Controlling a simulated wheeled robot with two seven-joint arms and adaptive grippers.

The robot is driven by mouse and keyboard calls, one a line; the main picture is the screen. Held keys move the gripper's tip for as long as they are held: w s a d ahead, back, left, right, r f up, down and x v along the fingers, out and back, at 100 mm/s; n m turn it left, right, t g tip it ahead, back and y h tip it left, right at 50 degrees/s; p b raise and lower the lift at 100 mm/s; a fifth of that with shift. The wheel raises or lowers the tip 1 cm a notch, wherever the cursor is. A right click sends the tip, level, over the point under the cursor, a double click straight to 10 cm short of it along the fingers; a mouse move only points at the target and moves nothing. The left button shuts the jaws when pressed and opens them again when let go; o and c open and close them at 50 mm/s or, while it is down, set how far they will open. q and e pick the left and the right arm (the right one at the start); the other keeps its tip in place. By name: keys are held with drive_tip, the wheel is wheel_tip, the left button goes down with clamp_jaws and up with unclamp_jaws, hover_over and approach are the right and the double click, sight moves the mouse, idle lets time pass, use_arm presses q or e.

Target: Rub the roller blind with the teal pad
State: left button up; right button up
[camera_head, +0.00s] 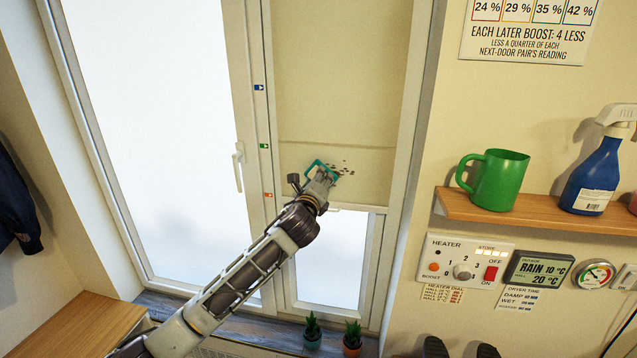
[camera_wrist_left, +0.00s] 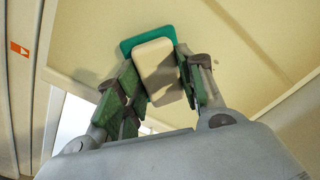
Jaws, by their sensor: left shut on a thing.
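The roller blind (camera_head: 340,80) is beige and hangs partway down the right window pane. Dark specks (camera_head: 346,168) mark it near its lower edge. My left gripper (camera_head: 318,178) is at the blind's lower part, just left of the specks. It is shut on the teal pad (camera_head: 323,166), which has a cream block as its back. In the left wrist view the pad (camera_wrist_left: 129,46) sits between the fingers (camera_wrist_left: 160,85), with its teal face toward the blind (camera_wrist_left: 235,40). I cannot tell whether it touches the blind. My right gripper is not in view.
A white window handle (camera_head: 238,165) is left of the blind. Two small potted plants (camera_head: 313,333) stand on the sill below. At right, a wooden shelf (camera_head: 540,214) holds a green mug (camera_head: 498,180) and a blue spray bottle (camera_head: 594,175), above a heater panel (camera_head: 464,262).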

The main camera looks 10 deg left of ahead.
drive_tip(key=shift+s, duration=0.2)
use_arm(q)
drive_tip(key=shift+d, duration=0.45)
drive_tip(key=d+p, duration=0.1)
drive_tip(key=d, duration=0.2)
drive_tip(key=shift+d, duration=0.15)
drive_tip(key=d+p, duration=0.1)
drive_tip(key=d, duration=0.1)
drive_tip(key=shift+d, duration=0.4)
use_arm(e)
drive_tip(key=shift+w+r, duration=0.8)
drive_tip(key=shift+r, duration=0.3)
